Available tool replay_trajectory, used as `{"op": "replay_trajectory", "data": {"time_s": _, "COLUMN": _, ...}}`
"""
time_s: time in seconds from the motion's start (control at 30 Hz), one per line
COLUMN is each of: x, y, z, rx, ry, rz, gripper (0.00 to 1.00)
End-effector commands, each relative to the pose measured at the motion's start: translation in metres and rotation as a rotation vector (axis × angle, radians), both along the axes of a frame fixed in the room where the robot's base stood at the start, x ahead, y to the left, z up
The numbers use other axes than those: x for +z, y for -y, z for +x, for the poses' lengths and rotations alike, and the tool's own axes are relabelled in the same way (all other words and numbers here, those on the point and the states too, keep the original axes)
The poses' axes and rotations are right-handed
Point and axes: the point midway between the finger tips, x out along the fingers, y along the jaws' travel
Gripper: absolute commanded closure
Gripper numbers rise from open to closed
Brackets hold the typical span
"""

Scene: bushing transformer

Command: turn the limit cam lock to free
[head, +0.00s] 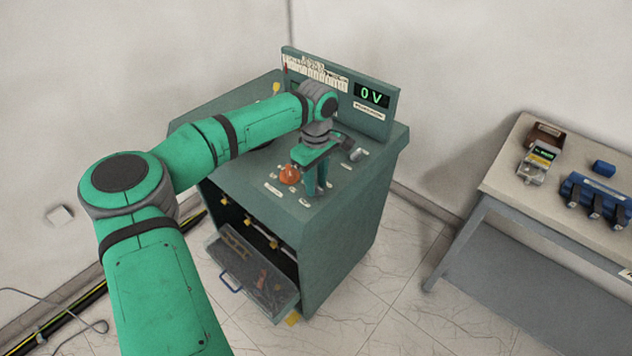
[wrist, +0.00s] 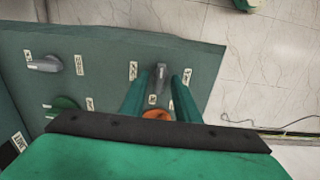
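A small grey lever (wrist: 158,78) stands on the green cabinet's top panel. In the wrist view it lies between my gripper's two fingers (wrist: 163,84), with a gap on each side. The fingers are apart, so my gripper is open. In the head view my gripper (head: 318,182) points down at the cabinet top, hiding that lever. An orange knob (head: 290,175) sits beside it; it also shows in the wrist view (wrist: 157,114), partly covered by my gripper. The labels are too small to read, so I cannot tell for certain which control is the limit cam lock.
Another grey knob (head: 356,154) and a green knob (wrist: 64,104) are on the same panel. An open drawer (head: 250,270) juts from the cabinet. A side table (head: 500,178) stands at right.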

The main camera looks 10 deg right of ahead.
Motion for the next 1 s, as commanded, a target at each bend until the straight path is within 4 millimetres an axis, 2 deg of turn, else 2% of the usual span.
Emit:
{"op": "replay_trajectory", "data": {"time_s": 0.37, "x": 0.004, "y": 0.000, "z": 0.000, "rx": 0.001, "ry": 0.000, "rz": 0.000, "gripper": 0.70}}
{"op": "replay_trajectory", "data": {"time_s": 0.57, "x": 0.032, "y": 0.000, "z": 0.000, "rx": 0.001, "ry": 0.002, "rz": 0.001, "gripper": 0.70}}
{"op": "replay_trajectory", "data": {"time_s": 0.8, "x": 0.076, "y": 0.000, "z": 0.000, "rx": 0.002, "ry": 0.002, "rz": 0.001, "gripper": 0.70}}
{"op": "replay_trajectory", "data": {"time_s": 1.0, "x": 0.100, "y": 0.000, "z": 0.000, "rx": 0.002, "ry": 0.001, "rz": 0.001, "gripper": 0.70}}
